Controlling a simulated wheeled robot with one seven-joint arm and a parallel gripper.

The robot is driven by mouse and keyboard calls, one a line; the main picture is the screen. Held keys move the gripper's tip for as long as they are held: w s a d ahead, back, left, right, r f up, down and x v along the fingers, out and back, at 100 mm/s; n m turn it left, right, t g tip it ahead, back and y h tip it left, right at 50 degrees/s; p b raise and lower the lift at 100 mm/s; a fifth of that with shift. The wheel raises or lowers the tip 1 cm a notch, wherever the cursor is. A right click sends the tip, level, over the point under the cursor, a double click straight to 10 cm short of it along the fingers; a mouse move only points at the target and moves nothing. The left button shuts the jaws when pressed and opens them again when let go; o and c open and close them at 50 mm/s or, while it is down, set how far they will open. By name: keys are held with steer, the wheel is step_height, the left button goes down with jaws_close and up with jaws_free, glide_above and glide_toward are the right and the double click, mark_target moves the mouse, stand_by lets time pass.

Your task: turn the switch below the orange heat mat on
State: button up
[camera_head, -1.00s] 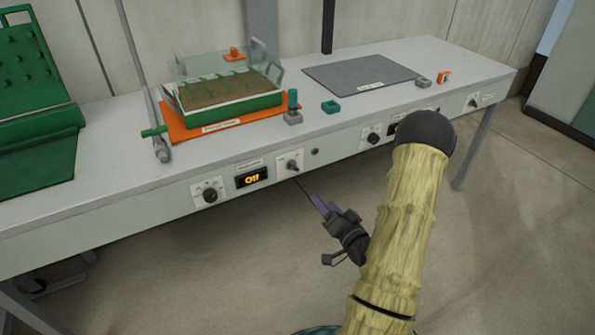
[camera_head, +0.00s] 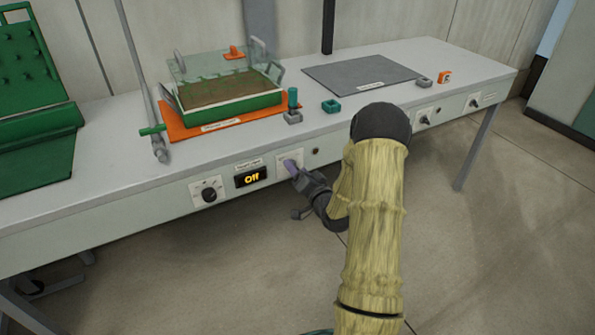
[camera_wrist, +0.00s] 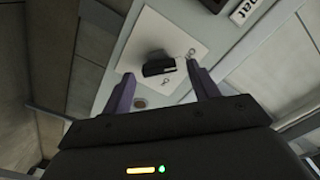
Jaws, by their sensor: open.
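The orange heat mat (camera_head: 190,130) lies on the bench under a green tray with a clear cover. Below it on the bench's front panel are a round knob (camera_head: 209,195), a display (camera_head: 251,177) reading "Off", and a switch on a white plate (camera_head: 284,157). My gripper (camera_head: 292,168) is in front of that plate and hides most of the switch. In the wrist view the black switch (camera_wrist: 160,66) sits on its white plate between the two purple fingertips of my open gripper (camera_wrist: 165,88). Whether a finger touches it I cannot tell.
A grey mat (camera_head: 362,74) lies at the bench's right, with more switches (camera_head: 424,119) on the panel below it. A small dark red indicator (camera_head: 315,151) sits right of my gripper. The floor in front is clear.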

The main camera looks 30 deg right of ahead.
steer(key=shift+w, duration=0.35)
steer(key=c, duration=1)
